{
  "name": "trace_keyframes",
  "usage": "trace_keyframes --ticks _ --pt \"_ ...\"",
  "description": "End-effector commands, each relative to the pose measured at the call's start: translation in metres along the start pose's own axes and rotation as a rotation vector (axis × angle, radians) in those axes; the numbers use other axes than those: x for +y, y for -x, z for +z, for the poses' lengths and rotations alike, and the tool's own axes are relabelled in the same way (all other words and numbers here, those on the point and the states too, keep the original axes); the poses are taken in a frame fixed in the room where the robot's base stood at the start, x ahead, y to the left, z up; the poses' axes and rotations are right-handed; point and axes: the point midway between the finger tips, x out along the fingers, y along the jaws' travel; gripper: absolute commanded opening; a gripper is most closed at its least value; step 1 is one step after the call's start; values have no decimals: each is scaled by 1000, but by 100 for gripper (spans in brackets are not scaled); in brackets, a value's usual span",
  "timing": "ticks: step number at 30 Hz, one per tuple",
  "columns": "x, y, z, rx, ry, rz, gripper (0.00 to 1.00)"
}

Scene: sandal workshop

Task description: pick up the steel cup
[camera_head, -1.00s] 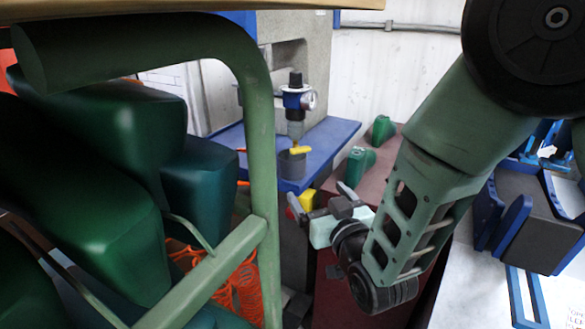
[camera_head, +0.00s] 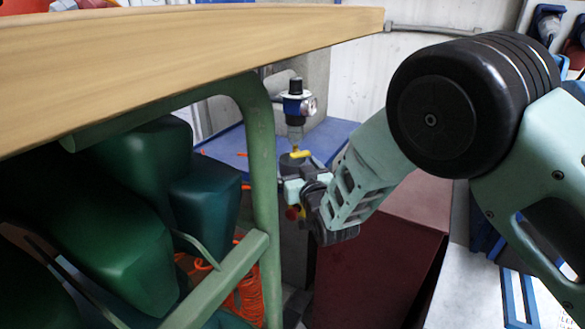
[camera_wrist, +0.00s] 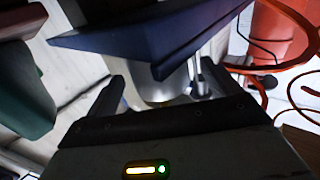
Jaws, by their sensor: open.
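The steel cup (camera_head: 291,163) appears as a small grey round shape at the blue shelf's front, below the yellow part of the regulator. My gripper partly hides it in the head view. In the wrist view a silvery rounded body (camera_wrist: 158,90), which looks like the cup, shows between my fingers, with its upper part behind a dark blue slab. My gripper (camera_head: 291,175) is at the shelf's front edge, close to the cup. Its two dark fingers (camera_wrist: 168,90) are apart in the wrist view, with nothing clasped. Whether they touch the cup I cannot tell.
The blue shelf (camera_head: 338,135) carries a regulator with a gauge (camera_head: 295,103). A wooden tabletop (camera_head: 200,55) on a green frame (camera_head: 262,150) stands close at left, with green forms (camera_head: 110,215) beneath. A dark red cabinet (camera_head: 375,270) stands below my arm. Orange hose (camera_head: 240,290) hangs low.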

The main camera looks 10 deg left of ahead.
Motion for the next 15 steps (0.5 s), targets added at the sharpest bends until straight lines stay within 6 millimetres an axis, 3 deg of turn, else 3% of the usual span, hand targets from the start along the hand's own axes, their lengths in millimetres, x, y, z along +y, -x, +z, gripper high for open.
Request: trace_keyframes --ticks 10,15 --pt "0 -8 0 -1 0 0 89" --pt "0 -8 0 -1 0 0 41"
